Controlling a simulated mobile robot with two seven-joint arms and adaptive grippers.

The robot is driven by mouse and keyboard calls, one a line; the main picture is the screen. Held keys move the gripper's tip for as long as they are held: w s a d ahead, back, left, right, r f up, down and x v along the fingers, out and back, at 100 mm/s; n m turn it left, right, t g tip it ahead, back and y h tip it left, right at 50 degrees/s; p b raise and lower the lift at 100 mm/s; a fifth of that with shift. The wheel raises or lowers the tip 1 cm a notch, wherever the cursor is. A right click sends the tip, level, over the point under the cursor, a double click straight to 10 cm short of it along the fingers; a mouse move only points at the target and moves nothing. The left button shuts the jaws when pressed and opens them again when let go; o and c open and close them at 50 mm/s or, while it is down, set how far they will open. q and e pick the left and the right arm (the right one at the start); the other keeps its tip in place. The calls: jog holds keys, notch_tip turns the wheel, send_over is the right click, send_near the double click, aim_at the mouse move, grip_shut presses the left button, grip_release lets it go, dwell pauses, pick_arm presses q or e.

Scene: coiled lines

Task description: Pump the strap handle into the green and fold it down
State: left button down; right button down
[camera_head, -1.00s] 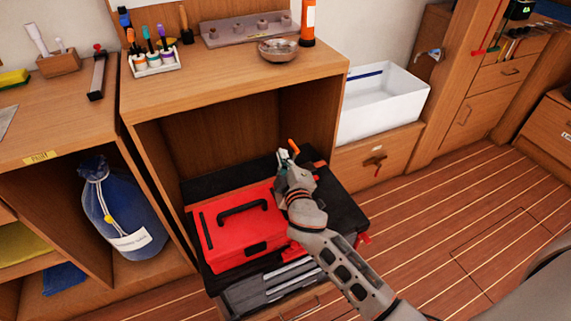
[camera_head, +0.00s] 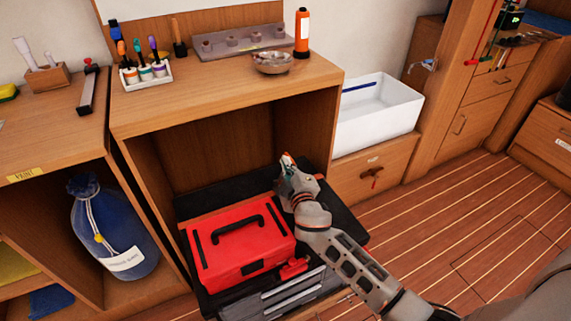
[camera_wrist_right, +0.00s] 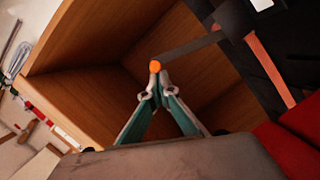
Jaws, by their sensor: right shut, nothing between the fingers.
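The strap handle shows in the right wrist view as a dark lever (camera_wrist_right: 190,46) with an orange round tip (camera_wrist_right: 155,66). It runs to a dark ratchet body (camera_wrist_right: 235,18), from which an orange-brown strap (camera_wrist_right: 270,65) extends. My right gripper (camera_wrist_right: 156,88) is shut and empty, its teal fingers close to the orange tip; whether they touch it I cannot tell. In the head view my right gripper (camera_head: 287,165) is above the back right of the red toolbox (camera_head: 240,240) and hides most of the handle. No green tension mark can be made out. My left gripper is out of view.
The toolbox sits on a black tray (camera_head: 190,209) in front of an open wooden cabinet (camera_head: 215,140). A metal bowl (camera_head: 272,65) and an orange bottle (camera_head: 302,32) stand on top. A white bin (camera_head: 375,112) is to the right. Open floor (camera_head: 440,225) lies at the right.

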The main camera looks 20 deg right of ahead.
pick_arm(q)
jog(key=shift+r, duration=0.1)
pick_arm(e)
jog(key=shift+d, duration=0.15)
